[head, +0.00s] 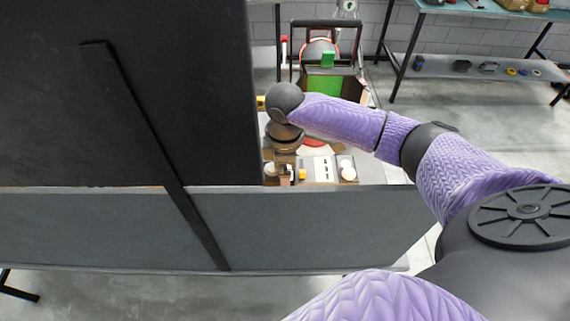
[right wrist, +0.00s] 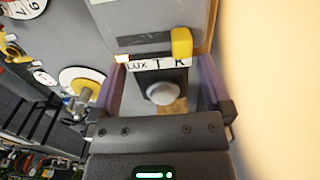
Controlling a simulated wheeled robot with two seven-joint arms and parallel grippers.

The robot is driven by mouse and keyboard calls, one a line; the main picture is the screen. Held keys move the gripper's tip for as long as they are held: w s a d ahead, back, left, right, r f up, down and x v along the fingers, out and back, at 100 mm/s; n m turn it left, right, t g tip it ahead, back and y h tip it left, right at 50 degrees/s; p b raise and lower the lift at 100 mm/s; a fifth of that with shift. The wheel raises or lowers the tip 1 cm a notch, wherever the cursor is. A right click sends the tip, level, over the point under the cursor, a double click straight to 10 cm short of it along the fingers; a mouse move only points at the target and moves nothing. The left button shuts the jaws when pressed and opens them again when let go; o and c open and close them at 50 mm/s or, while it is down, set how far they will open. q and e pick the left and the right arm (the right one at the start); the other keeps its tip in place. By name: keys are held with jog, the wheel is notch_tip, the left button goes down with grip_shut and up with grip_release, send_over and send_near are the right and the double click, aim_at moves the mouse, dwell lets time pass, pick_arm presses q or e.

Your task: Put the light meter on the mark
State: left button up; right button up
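In the right wrist view, a black device with a white dome (right wrist: 161,92), which looks like the light meter, sits between the fingers of my right gripper (right wrist: 165,98). The fingers stand apart on either side, with a visible gap on the right; I cannot tell whether the left one touches it. A white strip reading "LUX T K" (right wrist: 155,64) lies at its far end. In the head view my right wrist hangs over the cluttered surface and hides most of the gripper. I cannot make out the mark for certain. My left gripper is not in view.
A large dark panel (head: 110,100) blocks the left of the head view, with a grey ledge (head: 300,225) in front. A yellow block (right wrist: 181,42) stands close beyond the device. A white-and-yellow disc (right wrist: 82,85) lies left of the fingers. A pale blurred surface (right wrist: 275,90) is close at right.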

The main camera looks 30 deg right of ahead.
jog(key=shift+r, duration=0.1)
notch_tip(320, 180, up, 12)
jog(key=p, duration=0.1)
